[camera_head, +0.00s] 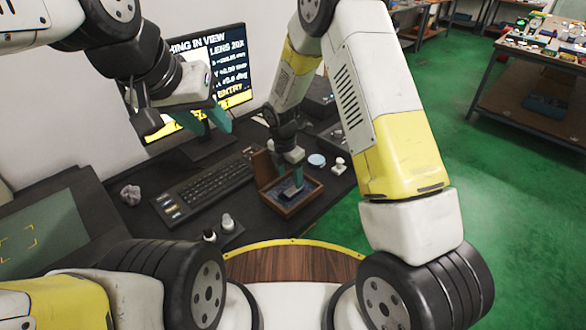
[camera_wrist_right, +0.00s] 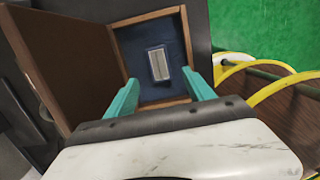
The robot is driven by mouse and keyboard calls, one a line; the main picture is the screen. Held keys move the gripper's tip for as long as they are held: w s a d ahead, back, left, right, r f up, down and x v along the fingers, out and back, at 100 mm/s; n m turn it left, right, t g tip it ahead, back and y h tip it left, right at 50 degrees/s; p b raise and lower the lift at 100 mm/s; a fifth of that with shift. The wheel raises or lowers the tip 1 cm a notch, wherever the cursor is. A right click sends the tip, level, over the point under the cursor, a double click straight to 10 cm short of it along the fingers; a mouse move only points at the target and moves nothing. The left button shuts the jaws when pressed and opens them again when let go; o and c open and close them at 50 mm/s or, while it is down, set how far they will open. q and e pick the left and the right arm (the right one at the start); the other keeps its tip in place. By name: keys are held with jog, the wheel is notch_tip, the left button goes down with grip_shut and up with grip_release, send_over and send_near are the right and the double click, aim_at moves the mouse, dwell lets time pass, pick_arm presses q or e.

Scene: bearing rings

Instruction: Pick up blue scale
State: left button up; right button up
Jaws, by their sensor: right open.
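An open wooden box (camera_head: 292,203) with a dark blue lining stands on the dark desk. In the right wrist view the box (camera_wrist_right: 185,60) holds a small pale grey, marked rectangular plate (camera_wrist_right: 159,64) on the blue lining; it may be the scale. No plainly blue scale can be told apart from the lining. My right gripper (camera_head: 292,184) reaches down over the box. Its teal fingers (camera_wrist_right: 163,98) are apart with nothing between them, at the near side of the plate. My left gripper (camera_head: 176,112) hangs in front of the monitor, fingers apart and empty.
The brown lid (camera_wrist_right: 68,60) stands open at the box's left. A keyboard (camera_head: 210,188), small bottles (camera_head: 228,222), a crumpled grey lump (camera_head: 130,194), a pale blue disc (camera_head: 316,160) and a white knobbed piece (camera_head: 338,166) lie around. The monitor (camera_head: 215,70) stands behind.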

aim_at(292, 190)
jog(key=f, duration=0.4)
jog(key=w+f, duration=0.1)
jog(key=f, duration=0.1)
jog(key=shift+d+f, duration=0.2)
jog(key=shift+d, duration=0.2)
grip_shut()
